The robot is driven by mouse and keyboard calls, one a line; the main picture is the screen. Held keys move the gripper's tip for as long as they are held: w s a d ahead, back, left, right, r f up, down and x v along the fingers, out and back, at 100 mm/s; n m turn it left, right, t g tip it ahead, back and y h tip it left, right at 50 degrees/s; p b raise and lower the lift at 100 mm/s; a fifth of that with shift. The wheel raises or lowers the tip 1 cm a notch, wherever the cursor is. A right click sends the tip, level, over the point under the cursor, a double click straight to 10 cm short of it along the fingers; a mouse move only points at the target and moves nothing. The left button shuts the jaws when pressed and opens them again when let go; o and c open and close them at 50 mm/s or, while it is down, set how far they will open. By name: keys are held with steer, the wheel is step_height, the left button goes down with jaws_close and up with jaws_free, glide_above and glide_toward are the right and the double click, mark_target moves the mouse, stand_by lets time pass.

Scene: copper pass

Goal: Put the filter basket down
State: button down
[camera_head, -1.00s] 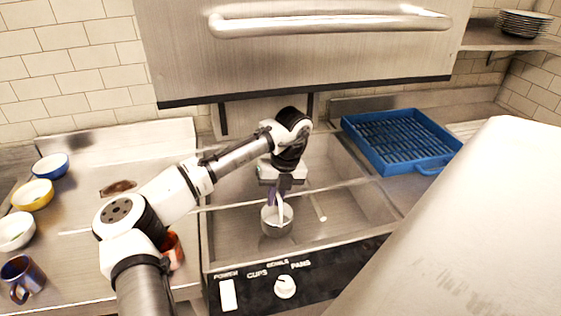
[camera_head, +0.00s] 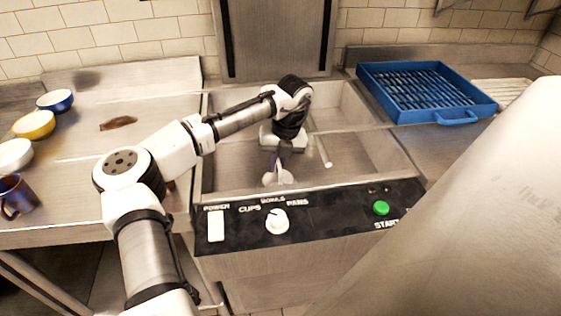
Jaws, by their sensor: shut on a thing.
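The filter basket (camera_head: 279,179) shows as a small pale piece low in the metal basin (camera_head: 345,155), just behind the basin's front wall. The rest of it is hidden by that wall, so I cannot tell whether it touches the basin floor. My gripper (camera_head: 281,167) points down into the basin and is shut on the basket from above. Its dark fingers are small and partly hard to make out.
The control panel (camera_head: 328,211) runs along the basin's front. A blue slatted tray (camera_head: 425,88) stands at the right. Bowls, including a yellow one (camera_head: 34,124), and a dark mug (camera_head: 17,195) stand at the left. A pale large surface blocks the lower right.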

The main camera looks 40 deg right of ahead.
steer(key=shift+f, duration=0.1)
steer(key=c, duration=1.5)
jaws_free()
steer(key=shift+c, duration=0.2)
steer(key=b+v, duration=0.1)
steer(key=v, duration=1.1)
steer(key=shift+a, duration=0.1)
